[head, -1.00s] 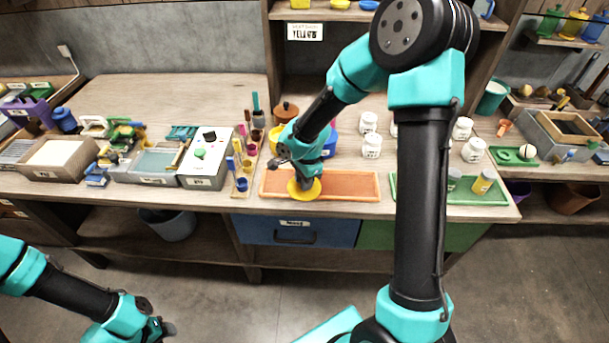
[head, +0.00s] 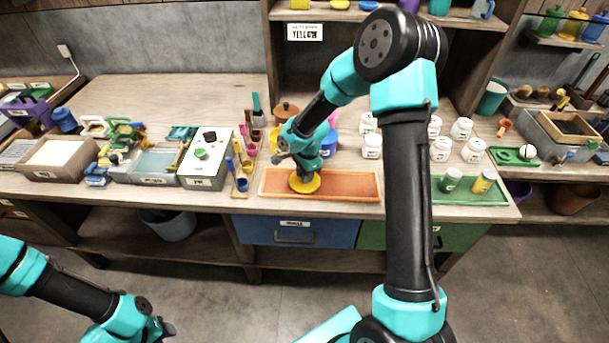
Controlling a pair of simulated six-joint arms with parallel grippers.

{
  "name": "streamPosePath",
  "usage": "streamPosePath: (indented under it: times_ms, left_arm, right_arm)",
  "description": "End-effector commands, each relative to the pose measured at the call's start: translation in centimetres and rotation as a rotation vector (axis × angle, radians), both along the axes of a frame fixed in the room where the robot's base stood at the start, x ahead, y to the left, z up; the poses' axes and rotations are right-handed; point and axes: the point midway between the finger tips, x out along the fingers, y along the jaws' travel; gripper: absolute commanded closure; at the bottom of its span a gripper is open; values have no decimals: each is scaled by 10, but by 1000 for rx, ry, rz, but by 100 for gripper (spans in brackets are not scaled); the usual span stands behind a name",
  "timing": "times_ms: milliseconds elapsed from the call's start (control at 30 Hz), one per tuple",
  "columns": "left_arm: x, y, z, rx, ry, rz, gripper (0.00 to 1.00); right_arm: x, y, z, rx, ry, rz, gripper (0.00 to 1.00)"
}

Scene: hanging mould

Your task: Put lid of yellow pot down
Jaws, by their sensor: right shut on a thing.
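My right gripper (head: 304,174) points down over the orange tray (head: 350,186) and is shut on the yellow lid (head: 304,186). The lid is a round disc at the left part of the tray, low over or touching its surface; I cannot tell which. A yellow pot (head: 276,138) shows partly behind my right arm, toward the back of the bench; the rest of it is hidden. My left gripper (head: 160,328) is at the bottom left, away from the bench; its fingers are too dark and small to read.
A green tray (head: 470,196) with small jars lies to the right. Several white jars (head: 372,146) stand behind the trays. A rack of colored tools (head: 241,184) and a grey box (head: 204,170) stand to the left. The right part of the orange tray is clear.

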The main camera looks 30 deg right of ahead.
Motion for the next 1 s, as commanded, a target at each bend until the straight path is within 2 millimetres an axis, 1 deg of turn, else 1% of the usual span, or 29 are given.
streamPosePath:
  times_ms: [67, 433, 467, 700, 733, 1000]
  left_arm:
    - [0, 0, 0, 0, 0, 0, 57]
    - [0, 0, 0, 0, 0, 0, 57]
    - [0, 0, 0, 0, 0, 0, 57]
    - [0, 0, 0, 0, 0, 0, 57]
    - [0, 0, 0, 0, 0, 0, 57]
    - [0, 0, 0, 0, 0, 0, 57]
  right_arm:
    - [0, 0, -4, 0, 0, 0, 97]
    - [0, 0, -7, 0, -1, -1, 97]
    - [0, 0, -8, 0, -1, -1, 73]
    - [0, 0, -7, 0, -1, -1, 50]
    - [0, 0, -7, 0, -1, -1, 48]
    - [0, 0, -6, 0, -2, -1, 48]
